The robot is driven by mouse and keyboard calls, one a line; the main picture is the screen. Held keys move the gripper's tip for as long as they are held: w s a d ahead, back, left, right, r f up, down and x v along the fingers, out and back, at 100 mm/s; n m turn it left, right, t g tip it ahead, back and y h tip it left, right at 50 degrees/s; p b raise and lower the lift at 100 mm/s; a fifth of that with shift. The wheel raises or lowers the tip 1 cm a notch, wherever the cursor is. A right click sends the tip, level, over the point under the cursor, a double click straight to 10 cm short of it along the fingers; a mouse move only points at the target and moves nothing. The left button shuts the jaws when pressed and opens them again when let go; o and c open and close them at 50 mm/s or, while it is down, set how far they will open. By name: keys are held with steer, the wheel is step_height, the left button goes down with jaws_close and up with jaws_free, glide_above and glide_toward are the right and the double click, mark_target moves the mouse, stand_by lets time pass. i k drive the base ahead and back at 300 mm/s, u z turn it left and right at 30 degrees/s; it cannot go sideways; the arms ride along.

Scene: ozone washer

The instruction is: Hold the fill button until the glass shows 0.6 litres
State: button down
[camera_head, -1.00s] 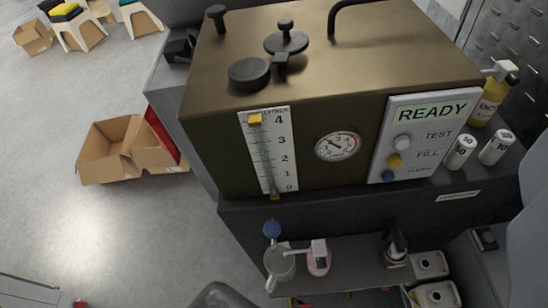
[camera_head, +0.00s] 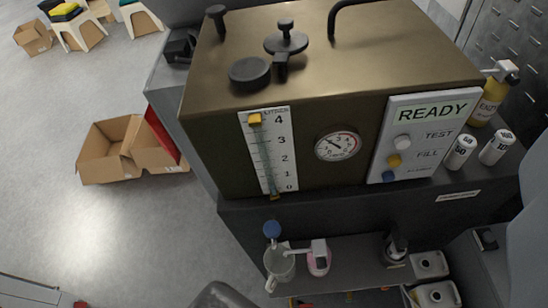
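The washer (camera_head: 300,70) is a dark bronze box on a dark grey bench. Its sight glass (camera_head: 266,155) is a thin upright tube on a white scale marked 0 to 4, labelled litres, with yellow fittings at top and bottom. I cannot make out a liquid level in it. The yellow fill button (camera_head: 394,160) is on the grey panel (camera_head: 440,104) at the right of the front, beside the word FILL. Nothing touches it. The display (camera_head: 433,112) reads READY. My gripper's fingers are not visible.
A white TEST button (camera_head: 402,142) is above the fill button and a blue button (camera_head: 388,176) below. A round gauge (camera_head: 338,146) is left of the panel. White cylinders (camera_head: 461,151) and a yellow bottle (camera_head: 485,105) stand right of the washer. Space before the panel looks clear.

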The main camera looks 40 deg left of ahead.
mark_target(395, 160)
steer(key=u, duration=1.35)
steer(key=k, duration=1.15)
steer(key=z, duration=1.35)
steer(key=i, duration=1)
steer(key=u, duration=0.05)
